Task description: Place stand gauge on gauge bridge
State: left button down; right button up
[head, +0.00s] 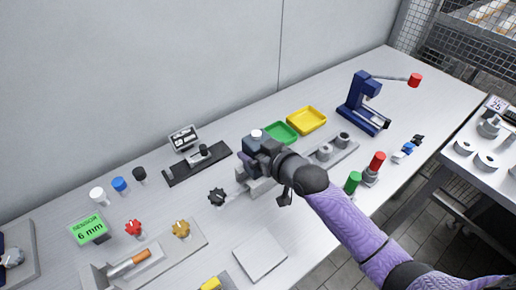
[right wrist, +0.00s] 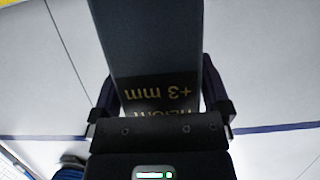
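My right gripper (head: 250,153) is over the middle of the table, its arm coming in from the lower right. In the right wrist view its two fingers (right wrist: 160,98) stand on either side of a dark block (right wrist: 152,40) with gold "+3 mm" lettering, apparently the stand gauge, and look closed on it. Its grey-blue top (head: 251,143) shows at the fingertips in the head view. A grey metal fixture (head: 262,187), possibly the gauge bridge, lies just below the gripper, partly hidden by it. I cannot tell whether the block touches it. My left gripper is out of view.
Green (head: 281,131) and yellow (head: 307,120) trays lie behind the gripper. A black base (head: 197,165) and a digital display (head: 183,137) stand to the left. A blue stand (head: 364,104) is at the right. A star knob (head: 217,196) and a pale plate (head: 260,262) lie nearer.

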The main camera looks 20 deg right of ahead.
jog(key=shift+r, duration=0.2)
jog(key=p+v, duration=0.4)
jog(key=v, duration=0.8)
dwell(0.3)
dwell(0.8)
dwell(0.4)
